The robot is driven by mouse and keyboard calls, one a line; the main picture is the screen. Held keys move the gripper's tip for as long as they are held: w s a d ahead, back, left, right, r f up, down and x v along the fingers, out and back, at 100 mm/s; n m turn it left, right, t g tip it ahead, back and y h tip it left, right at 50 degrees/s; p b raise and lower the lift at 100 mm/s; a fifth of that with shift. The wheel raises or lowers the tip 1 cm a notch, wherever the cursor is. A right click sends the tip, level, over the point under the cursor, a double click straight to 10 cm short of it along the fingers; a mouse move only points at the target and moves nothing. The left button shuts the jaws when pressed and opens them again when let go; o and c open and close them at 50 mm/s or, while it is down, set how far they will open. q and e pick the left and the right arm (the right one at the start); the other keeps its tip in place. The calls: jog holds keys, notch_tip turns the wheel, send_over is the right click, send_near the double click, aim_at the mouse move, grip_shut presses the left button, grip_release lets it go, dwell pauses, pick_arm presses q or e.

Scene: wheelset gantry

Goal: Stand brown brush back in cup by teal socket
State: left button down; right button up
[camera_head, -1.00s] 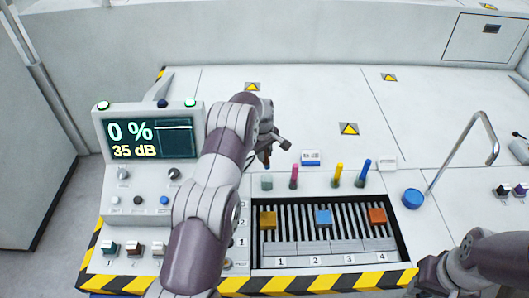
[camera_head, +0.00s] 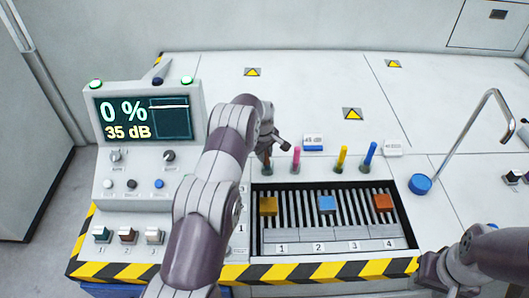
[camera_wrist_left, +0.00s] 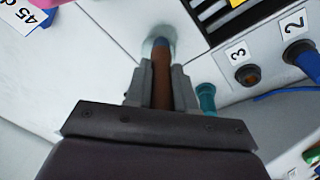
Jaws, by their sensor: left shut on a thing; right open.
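My left gripper (camera_wrist_left: 158,92) is shut on the brown brush (camera_wrist_left: 162,78), which shows between its fingers in the left wrist view. The brush's bluish lower end overlaps the pale translucent cup (camera_wrist_left: 151,40); I cannot tell how deep it sits. The teal socket (camera_wrist_left: 207,98) is just right of the fingers. My right gripper (camera_head: 432,272) is low at the right, away from the cup, partly cut off.
Pink (camera_head: 296,158), yellow (camera_head: 341,157) and blue (camera_head: 369,154) items stand to the right of the cup. A slotted rack (camera_head: 290,215) with coloured blocks lies in front. A display console (camera_head: 148,118) stands at left. A bent metal pipe (camera_head: 470,125) rises at right.

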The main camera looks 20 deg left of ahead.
pick_arm(q)
jog(key=c, duration=0.9)
grip_release()
jog(key=shift+o, duration=0.2)
jog(key=shift+r, duration=0.1)
notch_tip(320, 180, up, 12)
jog(key=s+b, duration=0.2)
jog(key=shift+d+r, duration=0.15)
jog(key=shift+r, duration=0.05)
jog(key=shift+s+f, duration=0.1)
